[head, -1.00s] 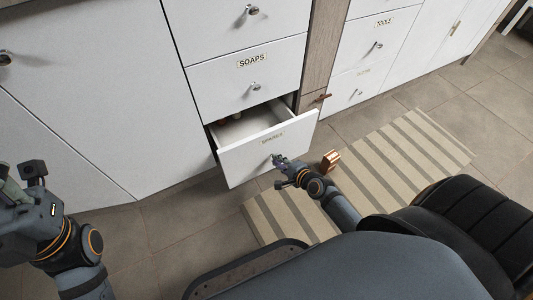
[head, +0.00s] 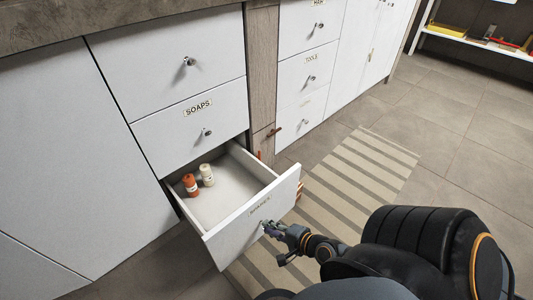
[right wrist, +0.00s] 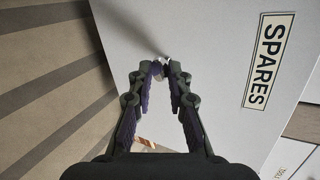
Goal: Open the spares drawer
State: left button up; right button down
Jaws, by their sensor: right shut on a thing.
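The white spares drawer (head: 238,236) stands well out from the cabinet in the head view, below the soaps drawer (head: 160,135). Its front carries the SPARES label, which also shows large in the right wrist view (right wrist: 269,60). My right gripper (head: 266,229) is at the drawer front, shut on its knob. In the right wrist view the fingertips (right wrist: 166,72) close around the small metal knob (right wrist: 163,58), which is mostly hidden. Inside the drawer, an orange-red spool-like item (head: 190,186) and a cream one (head: 207,175) stand at the left. My left gripper is out of view.
A striped rug (head: 365,165) lies on the tiled floor right of the drawer. A shelf (head: 475,42) with a yellow tray stands far right.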

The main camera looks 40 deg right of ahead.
jog(key=shift+s, duration=0.2)
jog(key=c, duration=1.3)
grip_release()
jog(key=shift+o, duration=0.2)
jog(key=v, duration=0.7)
jog(key=shift+s, duration=0.15)
